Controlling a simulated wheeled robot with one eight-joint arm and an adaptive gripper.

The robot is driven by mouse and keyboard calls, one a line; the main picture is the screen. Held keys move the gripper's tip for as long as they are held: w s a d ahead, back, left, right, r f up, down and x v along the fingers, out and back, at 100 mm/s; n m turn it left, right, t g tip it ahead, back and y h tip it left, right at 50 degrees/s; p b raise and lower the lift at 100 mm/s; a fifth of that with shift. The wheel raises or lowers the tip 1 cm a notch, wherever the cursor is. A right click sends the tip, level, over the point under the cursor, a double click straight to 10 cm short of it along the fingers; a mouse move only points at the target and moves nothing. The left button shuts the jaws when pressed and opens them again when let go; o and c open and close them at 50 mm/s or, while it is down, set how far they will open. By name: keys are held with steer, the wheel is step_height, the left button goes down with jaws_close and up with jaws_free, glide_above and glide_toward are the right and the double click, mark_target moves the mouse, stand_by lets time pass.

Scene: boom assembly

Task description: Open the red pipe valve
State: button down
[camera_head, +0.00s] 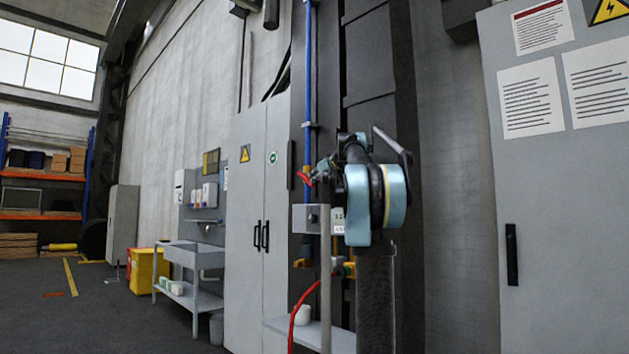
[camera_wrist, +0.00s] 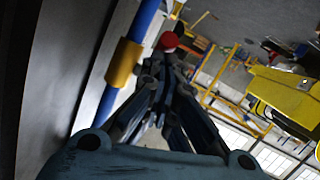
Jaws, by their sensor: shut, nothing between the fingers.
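The red valve handle (camera_head: 305,178) sits on the blue vertical pipe (camera_head: 308,75) in the head view, just left of my arm. In the wrist view a red part (camera_wrist: 168,41), which looks like the handle, shows just beyond my fingertips, beside the blue pipe (camera_wrist: 147,18) and its yellow fitting (camera_wrist: 124,62). My gripper (camera_wrist: 160,62) is shut and empty, its fingers pointing toward the red part. I cannot tell whether they touch it. In the head view my gripper (camera_head: 322,170) is small and partly hidden by my own arm.
A grey box (camera_head: 312,218) and a red hose (camera_head: 305,305) are below the valve. Grey cabinets stand left (camera_head: 245,200) and right (camera_head: 560,220). A dark column (camera_head: 370,70) rises behind my arm. A yellow object (camera_wrist: 285,95) fills the wrist view's right side.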

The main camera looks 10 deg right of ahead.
step_height(320, 180, down, 6)
steer(key=w+a, duration=0.1)
steer(key=w, duration=0.1)
steer(key=shift+w+a, duration=0.2)
steer(key=shift+a, duration=0.2)
stand_by(0.4)
steer(key=shift+r, duration=0.1)
steer(key=v, duration=0.4)
steer(key=shift+s+r, duration=0.25)
steer(key=shift+s, duration=0.05)
steer(key=n+g+h, duration=0.2)
steer(key=n, duration=1.4)
glide_toward(314, 186)
steer(key=s+a, duration=0.2)
steer(key=a, duration=0.1)
steer(key=x, duration=1.3)
steer(key=shift+w+d+r, duration=0.2)
steer(key=shift+w+r, duration=0.1)
steer(key=shift+w, duration=0.15)
